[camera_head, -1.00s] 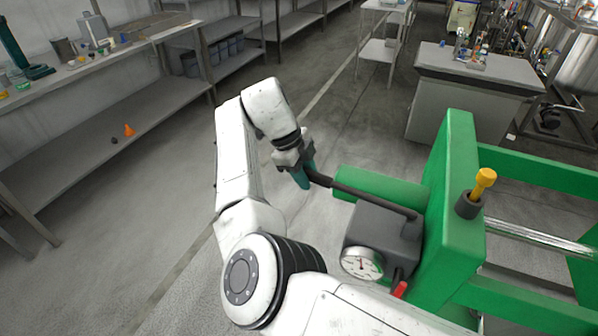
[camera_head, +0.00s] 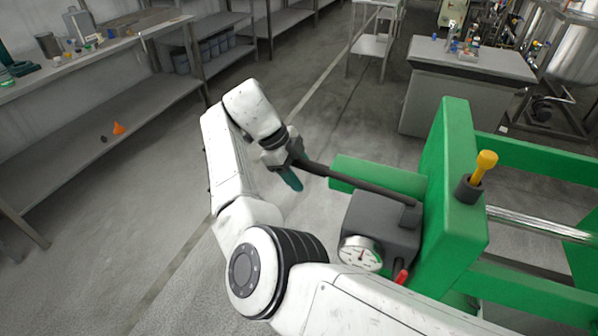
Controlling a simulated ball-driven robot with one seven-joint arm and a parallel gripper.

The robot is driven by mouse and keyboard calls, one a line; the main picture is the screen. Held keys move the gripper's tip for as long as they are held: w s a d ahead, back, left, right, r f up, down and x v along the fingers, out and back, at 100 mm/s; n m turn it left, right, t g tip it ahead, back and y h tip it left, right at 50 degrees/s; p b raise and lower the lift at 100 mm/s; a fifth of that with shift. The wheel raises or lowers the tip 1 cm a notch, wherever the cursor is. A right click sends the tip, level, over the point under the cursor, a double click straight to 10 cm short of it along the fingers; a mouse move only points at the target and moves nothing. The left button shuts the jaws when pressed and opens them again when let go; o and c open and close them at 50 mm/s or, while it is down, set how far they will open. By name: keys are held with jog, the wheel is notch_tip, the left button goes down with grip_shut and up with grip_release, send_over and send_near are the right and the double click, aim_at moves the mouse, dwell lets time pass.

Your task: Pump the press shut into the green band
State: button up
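The green press (camera_head: 457,175) stands at the right, its far end cut off by the picture edge. A dark grey pump block (camera_head: 378,225) sits against its left side. A long dark pump lever (camera_head: 350,180) slants up and left from the block. My gripper (camera_head: 289,172), with teal fingers, is at the lever's outer end and looks shut on it. The fingers partly hide that end.
A small red knob (camera_head: 401,277) sticks out low beside the gauge. A yellow-topped pin (camera_head: 485,163) stands in a dark socket on the press. Shelving (camera_head: 100,140) lines the left wall; a grey bench (camera_head: 470,85) stands behind. The floor left of my arm is clear.

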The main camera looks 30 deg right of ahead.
jog(key=b+v, duration=0.1)
jog(key=v, duration=0.9)
jog(key=shift+a+r, duration=0.2)
jog(key=shift+r, duration=0.15)
jog(key=shift+w, duration=0.1)
jog(key=shift+a, duration=0.1)
